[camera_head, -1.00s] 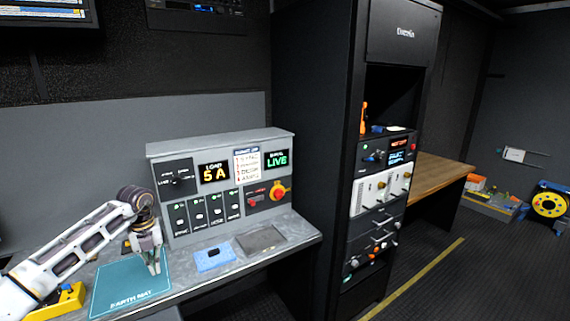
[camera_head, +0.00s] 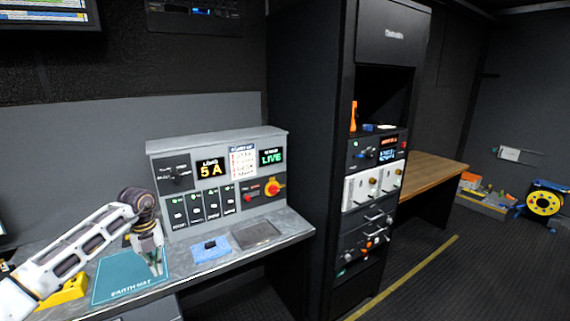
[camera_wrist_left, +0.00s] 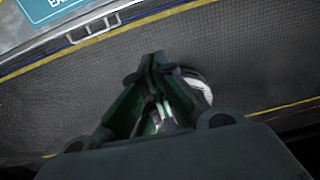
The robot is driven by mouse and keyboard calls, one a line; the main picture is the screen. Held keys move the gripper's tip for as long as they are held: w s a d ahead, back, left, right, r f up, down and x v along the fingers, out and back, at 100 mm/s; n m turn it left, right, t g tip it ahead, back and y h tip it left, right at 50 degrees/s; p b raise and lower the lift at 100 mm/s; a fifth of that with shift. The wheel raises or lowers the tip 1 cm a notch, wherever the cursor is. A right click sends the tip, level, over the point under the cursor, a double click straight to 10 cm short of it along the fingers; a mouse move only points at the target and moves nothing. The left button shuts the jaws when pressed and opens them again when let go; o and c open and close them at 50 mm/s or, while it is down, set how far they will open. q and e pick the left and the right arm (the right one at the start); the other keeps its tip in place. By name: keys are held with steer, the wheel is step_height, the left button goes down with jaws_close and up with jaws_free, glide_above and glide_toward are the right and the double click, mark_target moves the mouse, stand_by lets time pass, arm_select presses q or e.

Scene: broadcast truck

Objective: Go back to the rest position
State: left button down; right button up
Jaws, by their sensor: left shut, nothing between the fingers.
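My left gripper (camera_head: 155,265) is in the head view, pointing down over the teal earth mat (camera_head: 118,287) on the grey bench at the lower left. In the left wrist view its fingers (camera_wrist_left: 158,62) are together with nothing between them. That view shows dark floor beyond the fingertips and a corner of the earth mat (camera_wrist_left: 40,8) at the upper left. My right gripper is not in view.
A control panel (camera_head: 222,143) with "5 A" and "LIVE" displays stands at the back of the bench. A blue item (camera_head: 210,249) and a dark grey plate (camera_head: 256,235) lie before it. A tall black rack (camera_head: 310,130) stands to the right.

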arm_select(q)
steer(key=w+d+f+n+t+h, duration=0.25)
steer(key=d+f+h, duration=0.85)
steer(key=d+f, duration=0.75)
step_height(320, 180, down, 14)
steer(key=s+a+n+t+y, duration=0.1)
steer(key=s+n+t+y, duration=0.1)
steer(key=n+t, duration=0.75)
steer(key=s+a+f+n+g+y, duration=0.1)
steer(key=s+a+f+n+y, duration=0.1)
steer(key=s+f+n, duration=0.4)
steer(key=s+a+f+n+g+y, duration=0.1)
steer(key=s+a+f+y, duration=0.15)
steer(key=s+f, duration=0.65)
steer(key=s+a+f+n+g+y, duration=0.1)
steer(key=s+a+f+n+y, duration=0.2)
steer(key=s+f, duration=0.5)
steer(key=s+d+f+n+g, duration=0.1)
steer(key=s+f, duration=0.3)
steer(key=s, duration=0.7)
steer(key=s+d+f+n+g+y, duration=0.1)
steer(key=s+f+g, duration=0.3)
steer(key=s, duration=0.7)
steer(key=s+d+f+n+g, duration=0.1)
steer(key=s+f+n+g, duration=0.2)
steer(key=s, duration=0.7)
steer(key=shift+s+d+f+y, duration=0.15)
steer(key=shift+s+f+y, duration=0.25)
steer(key=shift+f, duration=0.35)
